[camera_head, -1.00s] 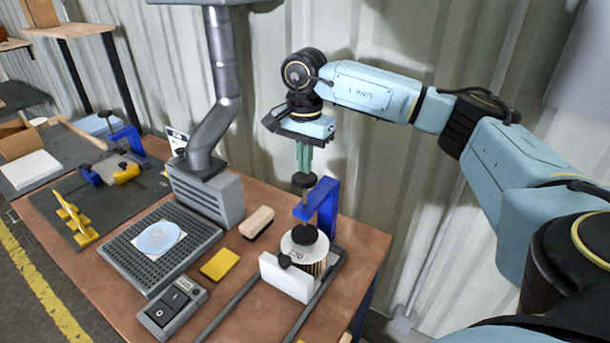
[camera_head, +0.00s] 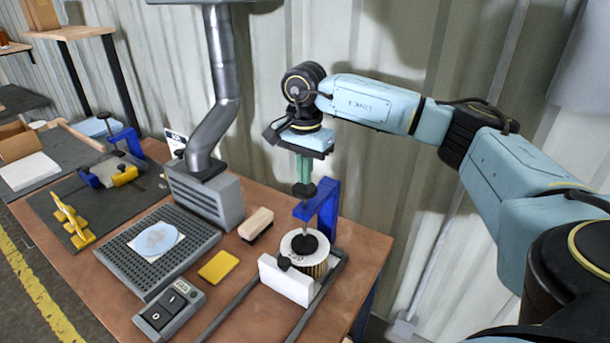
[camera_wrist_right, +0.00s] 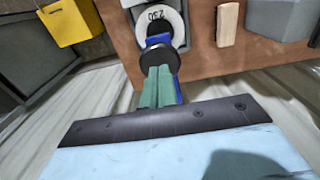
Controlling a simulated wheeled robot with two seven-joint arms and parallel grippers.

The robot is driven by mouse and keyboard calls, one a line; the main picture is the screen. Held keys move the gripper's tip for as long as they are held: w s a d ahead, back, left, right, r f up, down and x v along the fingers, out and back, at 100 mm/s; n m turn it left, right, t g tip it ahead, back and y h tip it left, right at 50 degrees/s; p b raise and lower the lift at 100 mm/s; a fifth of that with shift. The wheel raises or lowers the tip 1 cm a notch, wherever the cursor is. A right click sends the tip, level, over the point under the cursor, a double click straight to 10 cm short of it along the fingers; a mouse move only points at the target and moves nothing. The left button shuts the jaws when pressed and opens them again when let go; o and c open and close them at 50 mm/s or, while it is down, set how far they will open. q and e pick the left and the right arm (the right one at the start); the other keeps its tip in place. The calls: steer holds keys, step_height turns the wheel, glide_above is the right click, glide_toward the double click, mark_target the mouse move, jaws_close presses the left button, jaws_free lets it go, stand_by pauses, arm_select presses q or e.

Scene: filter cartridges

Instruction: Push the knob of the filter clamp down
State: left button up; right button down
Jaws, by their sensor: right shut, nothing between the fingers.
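The filter clamp (camera_head: 326,205) is a blue bracket with a black knob (camera_head: 303,190) on a vertical spindle and a black foot (camera_head: 304,245). The foot is down at the top of a round white-topped cartridge (camera_head: 290,242). My right gripper (camera_head: 304,178) has green fingers, shut and empty, pointing down with their tips at the top of the knob. In the right wrist view the fingers (camera_wrist_right: 160,72) meet the dark knob (camera_wrist_right: 163,58), which hides part of the clamp; the cartridge (camera_wrist_right: 172,20) shows beyond. My left gripper is not in view.
A white block (camera_head: 285,281) stands before the cartridge between dark rails. A wooden-backed brush (camera_head: 256,223), a yellow pad (camera_head: 218,266), a switch box (camera_head: 170,308) and a perforated tray (camera_head: 122,262) lie to the left. The corrugated wall is close behind the clamp.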

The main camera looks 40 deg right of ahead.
step_height(320, 180, up, 9)
steer(key=p, duration=0.6)
steer(key=shift+p, duration=0.35)
stand_by(0.4)
